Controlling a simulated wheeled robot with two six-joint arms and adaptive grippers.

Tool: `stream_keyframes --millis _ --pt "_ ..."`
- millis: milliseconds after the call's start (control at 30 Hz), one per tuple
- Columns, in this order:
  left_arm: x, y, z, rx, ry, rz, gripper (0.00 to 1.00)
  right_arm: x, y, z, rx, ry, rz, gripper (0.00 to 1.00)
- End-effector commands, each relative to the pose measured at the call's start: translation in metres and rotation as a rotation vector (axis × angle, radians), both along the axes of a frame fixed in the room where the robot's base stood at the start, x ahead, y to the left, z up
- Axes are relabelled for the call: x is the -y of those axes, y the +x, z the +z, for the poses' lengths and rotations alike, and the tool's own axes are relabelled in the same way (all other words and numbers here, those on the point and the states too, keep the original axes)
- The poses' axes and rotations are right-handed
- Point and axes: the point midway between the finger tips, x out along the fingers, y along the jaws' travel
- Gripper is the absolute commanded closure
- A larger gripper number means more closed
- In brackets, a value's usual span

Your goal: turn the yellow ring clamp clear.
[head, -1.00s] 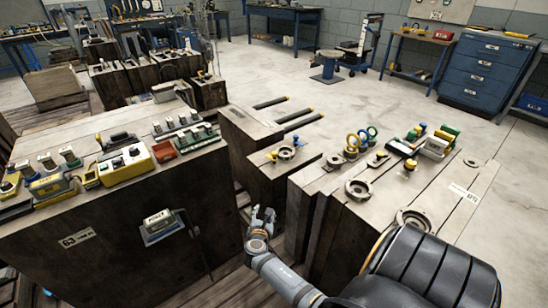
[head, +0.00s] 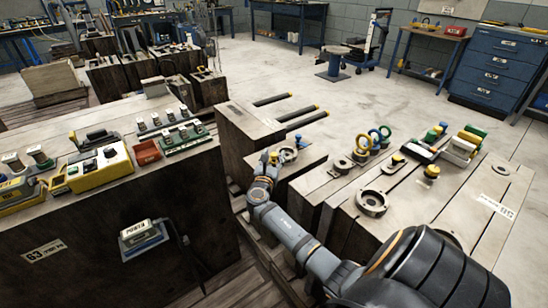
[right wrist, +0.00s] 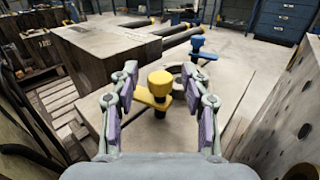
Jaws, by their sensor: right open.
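The yellow ring clamp (right wrist: 158,93) has a round yellow knob on a dark post and a flat yellow arm. It stands on a pale block top beside a grey metal ring (right wrist: 178,72) in the right wrist view. In the head view my right gripper (head: 268,160) mostly hides the clamp; the grey ring (head: 289,155) shows just right of the fingers. My right gripper (right wrist: 163,110) is open, with a finger on each side of the yellow clamp and a gap on both sides. A blue clamp (right wrist: 198,47) stands beyond the ring. My left gripper is out of view.
A large block with a yellow box (head: 100,168) and small tools stands at left. Right of my arm, another block (head: 405,215) carries rings, yellow knobs and coloured parts. Black bars (head: 295,112) stick out behind the clamp's block.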

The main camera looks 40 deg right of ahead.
Motion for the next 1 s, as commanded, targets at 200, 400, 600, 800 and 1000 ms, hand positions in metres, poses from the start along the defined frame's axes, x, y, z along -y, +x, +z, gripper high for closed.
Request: stream_keyframes --millis 200,400,600,800,1000 --pt "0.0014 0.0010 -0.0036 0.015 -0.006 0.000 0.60 0.0093 0.0062 -0.0003 0.000 0.001 -0.001 0.53" --pt "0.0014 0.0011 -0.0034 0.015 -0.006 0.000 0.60 0.0091 0.0060 -0.0002 0.000 0.002 0.000 0.56" --pt "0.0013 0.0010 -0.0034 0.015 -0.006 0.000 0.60 0.0089 0.0059 -0.0003 0.000 0.002 0.000 0.83" --pt "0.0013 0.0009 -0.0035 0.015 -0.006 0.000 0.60 0.0088 0.0059 -0.0003 0.000 0.002 0.000 1.00" --pt "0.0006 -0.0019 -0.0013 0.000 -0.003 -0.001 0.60 0.0082 0.0065 0.0002 0.001 0.006 -0.081 1.00"
